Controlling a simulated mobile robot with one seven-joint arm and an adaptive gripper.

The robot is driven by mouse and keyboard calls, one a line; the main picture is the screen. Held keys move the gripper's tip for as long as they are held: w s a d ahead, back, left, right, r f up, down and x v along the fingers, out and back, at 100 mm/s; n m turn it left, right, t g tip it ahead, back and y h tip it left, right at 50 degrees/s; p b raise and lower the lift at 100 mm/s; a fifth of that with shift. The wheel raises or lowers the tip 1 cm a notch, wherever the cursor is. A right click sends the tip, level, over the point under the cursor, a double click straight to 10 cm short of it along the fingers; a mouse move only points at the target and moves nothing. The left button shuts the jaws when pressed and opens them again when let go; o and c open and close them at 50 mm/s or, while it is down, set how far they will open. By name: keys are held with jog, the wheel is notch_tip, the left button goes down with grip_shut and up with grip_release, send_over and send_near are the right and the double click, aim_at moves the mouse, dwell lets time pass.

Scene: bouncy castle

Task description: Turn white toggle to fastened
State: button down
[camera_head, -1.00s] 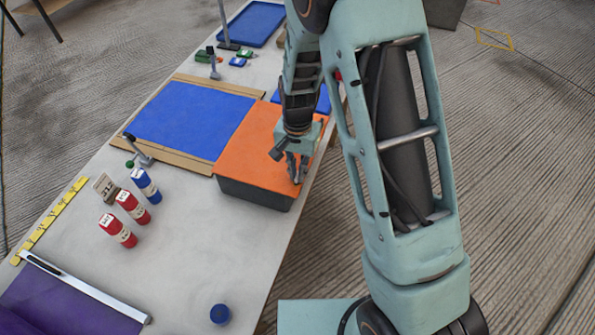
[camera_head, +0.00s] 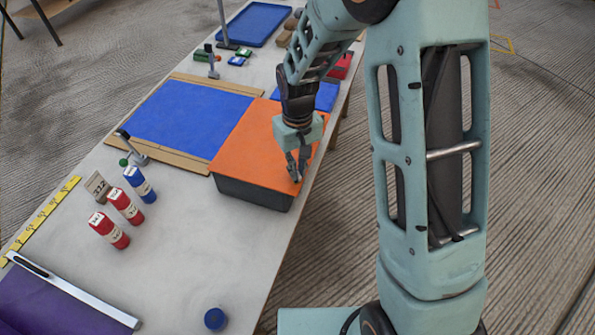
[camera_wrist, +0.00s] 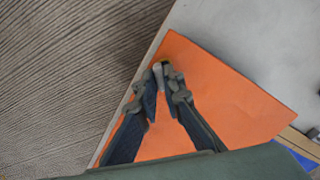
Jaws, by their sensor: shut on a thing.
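An orange cover (camera_head: 245,135) lies over a dark grey box (camera_head: 250,192) at the table's right edge. My gripper (camera_head: 297,172) points down at the cover's near right corner. In the wrist view, my gripper (camera_wrist: 163,72) has its fingertips close together over the orange cover (camera_wrist: 215,95), near its edge. It is shut on a small pale piece (camera_wrist: 158,70), which looks like the white toggle. The fingers hide most of it, so I cannot tell which way it is turned.
A blue panel (camera_head: 190,118) with tan borders lies left of the box. Red bottles (camera_head: 109,230) and a blue bottle (camera_head: 140,184) stand nearer, with a blue cap (camera_head: 215,319) at the front. Bare floor lies right of the table.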

jog(key=n, duration=0.4)
jog(key=shift+n, duration=0.3)
jog(key=n, duration=0.4)
jog(key=shift+n, duration=0.3)
jog(key=c, duration=2.1)
grip_release()
notch_tip(320, 180, up, 12)
jog(key=shift+r, duration=0.1)
jog(key=shift+w, duration=0.1)
